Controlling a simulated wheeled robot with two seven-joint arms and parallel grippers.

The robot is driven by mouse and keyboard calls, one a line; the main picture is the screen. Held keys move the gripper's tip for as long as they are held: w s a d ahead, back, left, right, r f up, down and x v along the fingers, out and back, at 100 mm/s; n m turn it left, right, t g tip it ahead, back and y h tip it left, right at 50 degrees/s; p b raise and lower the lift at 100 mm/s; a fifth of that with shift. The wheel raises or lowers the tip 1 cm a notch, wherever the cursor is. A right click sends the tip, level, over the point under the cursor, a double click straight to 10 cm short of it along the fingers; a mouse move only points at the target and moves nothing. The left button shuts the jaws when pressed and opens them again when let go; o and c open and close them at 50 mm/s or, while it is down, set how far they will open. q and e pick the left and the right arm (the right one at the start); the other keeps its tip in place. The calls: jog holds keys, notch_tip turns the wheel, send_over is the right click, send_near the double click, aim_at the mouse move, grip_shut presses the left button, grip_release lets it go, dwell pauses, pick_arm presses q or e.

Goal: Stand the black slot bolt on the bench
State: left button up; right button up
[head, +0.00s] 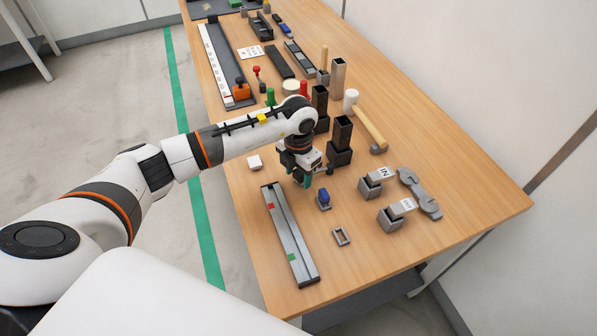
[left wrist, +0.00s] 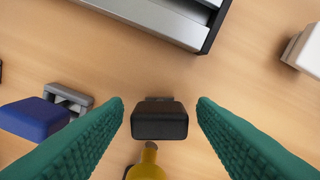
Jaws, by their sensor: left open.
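My left gripper (head: 307,181) is open above the bench (head: 487,190), with green ridged fingertips pointing down. In the left wrist view, a black block (left wrist: 159,120), which looks like the black slot bolt, shows in the gap between the two open fingers (left wrist: 160,112). Clear space shows on both sides of it, so it is not gripped. A yellow rounded part (left wrist: 148,162) shows just below it, cut off by the picture edge; I cannot tell whether they are joined. In the head view the gripper hides this spot.
A blue-topped piece (head: 323,197) stands close by; it also shows in the left wrist view (left wrist: 35,118). A grey rail (head: 290,240) lies nearer me.

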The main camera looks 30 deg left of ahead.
aim_at(298, 173)
pick_arm(q)
jog(key=shift+r, duration=0.25)
jog(key=shift+w+r, duration=0.1)
jog(key=shift+r, duration=0.3)
notch_tip(298, 173, up, 11)
jog(key=b, duration=0.3)
jog(key=shift+b, duration=0.35)
